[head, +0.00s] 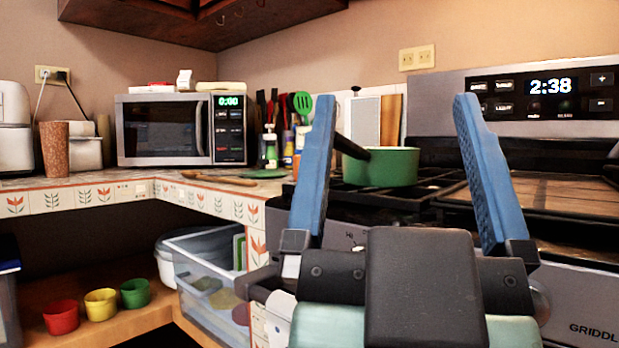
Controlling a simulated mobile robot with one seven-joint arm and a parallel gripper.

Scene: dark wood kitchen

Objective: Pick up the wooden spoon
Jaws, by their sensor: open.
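A wooden spoon (224,180) lies flat on the tiled corner counter, in front of the microwave. It is small in the head view, and its handle appears to run to the left. My gripper (396,98) has two blue fingers pointing up, spread wide with nothing between them. It is in the foreground, right of the spoon and well apart from it, in front of the stove.
A green pot (381,167) stands on the stove, seen between my fingers. A microwave (180,130) and a group of utensils and bottles (271,145) stand behind the spoon. Below the counter are a clear bin (208,285) and colored cups (101,304).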

